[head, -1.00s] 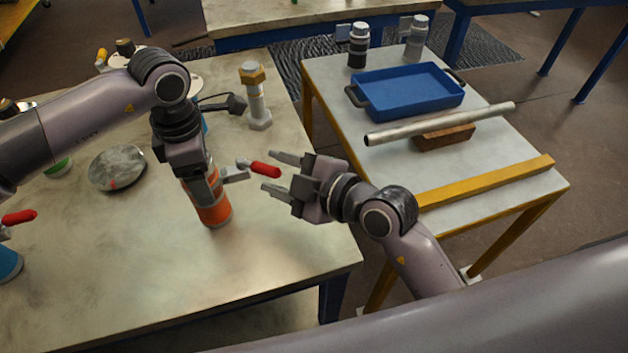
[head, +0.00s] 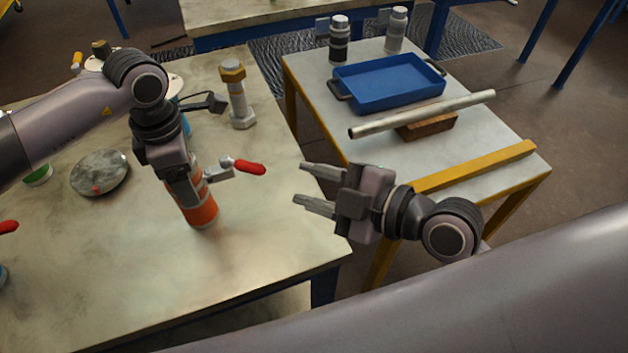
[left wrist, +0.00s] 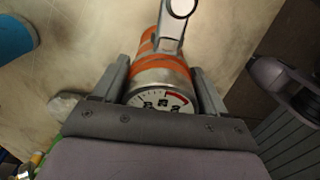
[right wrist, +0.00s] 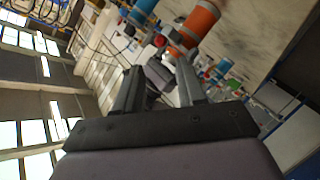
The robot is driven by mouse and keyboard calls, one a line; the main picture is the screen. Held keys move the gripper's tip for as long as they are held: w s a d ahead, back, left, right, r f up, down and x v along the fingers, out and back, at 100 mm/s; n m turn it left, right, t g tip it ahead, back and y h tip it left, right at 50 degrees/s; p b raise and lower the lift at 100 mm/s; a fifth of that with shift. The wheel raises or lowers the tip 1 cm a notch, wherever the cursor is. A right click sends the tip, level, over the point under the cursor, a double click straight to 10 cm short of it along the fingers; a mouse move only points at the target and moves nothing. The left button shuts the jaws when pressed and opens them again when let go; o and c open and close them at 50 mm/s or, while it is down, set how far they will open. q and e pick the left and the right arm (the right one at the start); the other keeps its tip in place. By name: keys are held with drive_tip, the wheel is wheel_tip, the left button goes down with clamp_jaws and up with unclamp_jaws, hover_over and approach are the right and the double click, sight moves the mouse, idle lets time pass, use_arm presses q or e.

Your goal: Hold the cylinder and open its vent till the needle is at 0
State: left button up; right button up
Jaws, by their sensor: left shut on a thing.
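An orange cylinder with grey bands (head: 200,212) stands on the near table, tilted by the view. My left gripper (left wrist: 160,68) is shut on its upper part. Its gauge (left wrist: 162,100) faces the left wrist camera, with a red sector at the right; I cannot read the needle surely. A vent lever with a red handle (head: 250,167) sticks out from the cylinder's top to the right. My right gripper (head: 300,184) is open and empty, right of the red handle and apart from it. The right wrist view shows the cylinder (right wrist: 198,24) beyond the open fingers (right wrist: 158,70).
A bolt-like post (head: 237,100) and a round disc (head: 99,173) stand on the table. Another red handle (head: 8,227) shows at the left edge. A side table holds a blue tray (head: 388,82), a metal pipe (head: 420,114) on a brick block (head: 428,127), and a yellow bar (head: 475,166).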

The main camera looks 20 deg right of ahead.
drive_tip(key=shift+w+r, duration=0.1)
drive_tip(key=shift+r, duration=0.05)
drive_tip(key=c, duration=0.5)
drive_tip(key=w+a+r+y, duration=0.1)
drive_tip(key=r, duration=0.2)
drive_tip(key=w+a+r+t+y, duration=0.1)
drive_tip(key=r+y, duration=0.1)
drive_tip(key=r, duration=0.1)
drive_tip(key=w+a+r+t+y, duration=0.1)
drive_tip(key=r+y, duration=0.1)
drive_tip(key=r, duration=0.1)
drive_tip(key=shift+w+n, duration=0.1)
drive_tip(key=shift+n, duration=0.2)
clamp_jaws()
drive_tip(key=w+d+r+m+t+h, duration=0.5)
drive_tip(key=w+r+m+t+h, duration=0.2)
drive_tip(key=w+r+m+t, duration=0.4)
drive_tip(key=w+f+m+g+h, duration=0.4)
drive_tip(key=w+m+g, duration=0.1)
drive_tip(key=w, duration=0.4)
drive_tip(key=n+g+y, duration=0.1)
drive_tip(key=n+g, duration=0.8)
drive_tip(key=g, duration=1.1)
approach(243, 166)
wheel_tip(243, 166, down, 6)
drive_tip(key=shift+w+a, duration=0.45)
drive_tip(key=shift+a, duration=0.05)
